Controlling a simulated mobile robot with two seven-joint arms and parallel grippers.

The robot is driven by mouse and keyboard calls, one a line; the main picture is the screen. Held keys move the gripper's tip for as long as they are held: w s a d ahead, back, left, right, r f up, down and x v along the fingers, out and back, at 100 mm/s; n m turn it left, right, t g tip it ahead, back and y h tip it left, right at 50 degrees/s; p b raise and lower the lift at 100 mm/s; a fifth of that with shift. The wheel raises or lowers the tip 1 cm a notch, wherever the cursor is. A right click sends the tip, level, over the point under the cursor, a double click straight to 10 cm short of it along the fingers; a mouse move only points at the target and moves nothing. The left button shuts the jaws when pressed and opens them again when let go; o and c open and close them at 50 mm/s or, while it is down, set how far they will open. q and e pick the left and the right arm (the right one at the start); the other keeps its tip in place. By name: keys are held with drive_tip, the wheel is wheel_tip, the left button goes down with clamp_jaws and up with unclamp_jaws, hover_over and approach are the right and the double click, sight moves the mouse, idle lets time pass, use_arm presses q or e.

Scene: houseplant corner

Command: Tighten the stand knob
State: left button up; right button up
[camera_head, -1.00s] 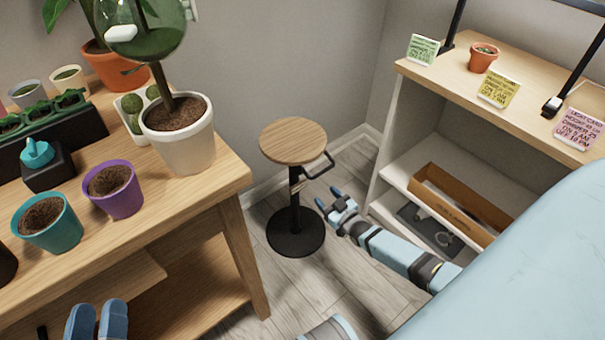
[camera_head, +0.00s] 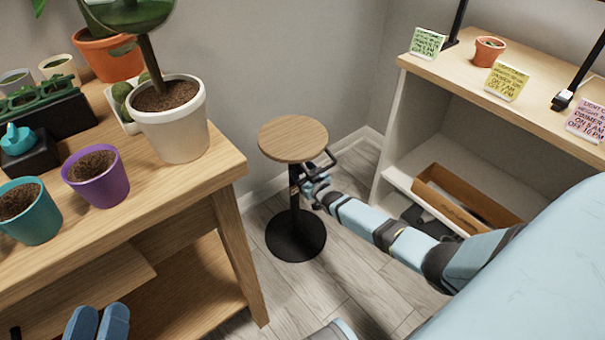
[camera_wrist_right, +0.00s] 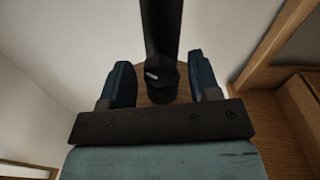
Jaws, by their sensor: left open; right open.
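The stand (camera_head: 293,139) has a round wooden top, a black post and a round black base (camera_head: 296,236) on the floor. In the right wrist view the black stand knob (camera_wrist_right: 162,80), with a pale mark on it, sits in front of the black post (camera_wrist_right: 160,28). My right gripper (camera_wrist_right: 160,82) is open, with one blue finger on each side of the knob and visible gaps between. In the head view my right gripper (camera_head: 312,182) is beside the post, under the top. My left gripper (camera_head: 97,320) is at the lower left, open, beside the wooden table.
A wooden table (camera_head: 150,222) at left holds a white pot (camera_head: 178,130), a purple pot (camera_head: 98,180) and a teal pot (camera_head: 30,212). A shelf unit (camera_head: 500,125) stands at right with a cardboard box (camera_head: 465,195).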

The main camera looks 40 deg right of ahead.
drive_tip(key=c, duration=0.9)
